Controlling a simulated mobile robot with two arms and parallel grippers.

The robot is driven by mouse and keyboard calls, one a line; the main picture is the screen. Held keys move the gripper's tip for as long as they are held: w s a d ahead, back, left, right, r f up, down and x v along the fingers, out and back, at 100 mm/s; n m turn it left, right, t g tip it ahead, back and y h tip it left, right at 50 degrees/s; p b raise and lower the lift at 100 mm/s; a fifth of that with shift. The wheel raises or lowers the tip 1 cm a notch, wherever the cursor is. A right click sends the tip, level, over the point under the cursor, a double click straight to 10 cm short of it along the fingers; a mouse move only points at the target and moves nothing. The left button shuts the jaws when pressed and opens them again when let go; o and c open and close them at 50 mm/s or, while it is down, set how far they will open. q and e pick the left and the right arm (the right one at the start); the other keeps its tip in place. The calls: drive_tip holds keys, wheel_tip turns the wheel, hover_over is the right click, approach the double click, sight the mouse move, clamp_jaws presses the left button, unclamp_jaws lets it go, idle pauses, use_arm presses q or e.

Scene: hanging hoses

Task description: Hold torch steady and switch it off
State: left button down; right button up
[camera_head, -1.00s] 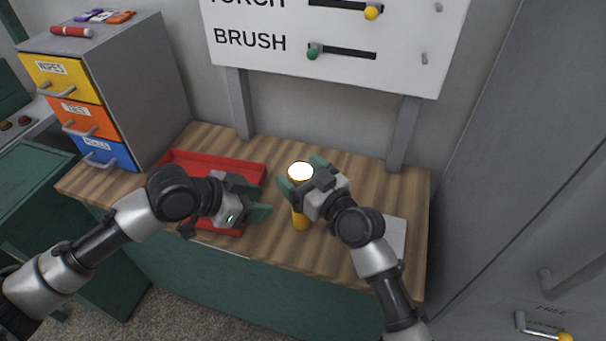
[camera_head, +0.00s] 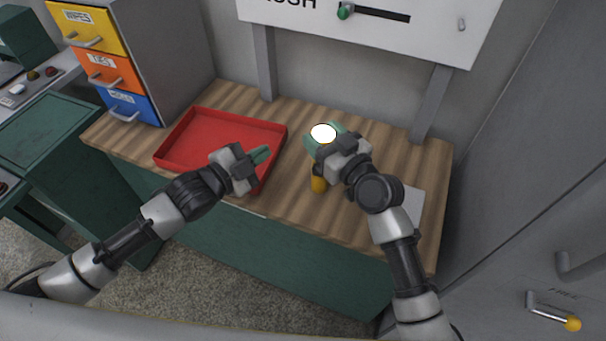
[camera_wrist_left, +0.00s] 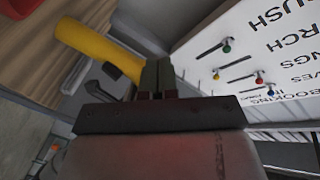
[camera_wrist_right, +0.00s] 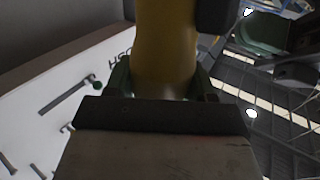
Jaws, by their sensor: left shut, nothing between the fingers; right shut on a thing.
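The torch is yellow, with a glowing white top (camera_head: 323,132) and its lower body (camera_head: 318,184) showing below my right gripper (camera_head: 324,142). It stands roughly upright. The right wrist view shows the yellow torch body (camera_wrist_right: 165,45) between the fingers, which are shut on it. My left gripper (camera_head: 261,155) is shut and empty, over the right side of the red tray, to the left of the torch and apart from it. In the left wrist view its fingertips (camera_wrist_left: 158,75) are together, with the yellow torch (camera_wrist_left: 100,48) beyond them.
The red tray (camera_head: 165,157) lies on the wooden bench (camera_head: 290,205). A cabinet with yellow, orange and blue drawers (camera_head: 110,72) stands at left. A white slider board (camera_head: 425,35) on grey posts is behind. A pale sheet (camera_head: 413,205) lies right of my right arm.

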use_arm(q)
drive_tip(key=s+f+m+g+h, duration=0.2)
drive_tip(key=s+f+m+h, duration=0.4)
drive_tip(key=s+m, duration=0.5)
drive_tip(key=m, duration=0.3)
drive_tip(key=shift+s+a+g+h, duration=0.2)
drive_tip(key=shift+s+g+h, duration=0.1)
drive_tip(key=shift+s+g, duration=0.1)
drive_tip(key=shift+w, duration=0.1)
drive_tip(key=x, duration=1)
drive_tip(key=shift+d, duration=0.15)
drive_tip(key=shift+w+d+r, duration=0.15)
drive_tip(key=shift+w+r, duration=0.05)
drive_tip(key=shift+w, duration=0.75)
drive_tip(key=shift+w+d+r, duration=0.15)
drive_tip(key=shift+w+d, duration=0.05)
drive_tip(key=shift+w, duration=0.75)
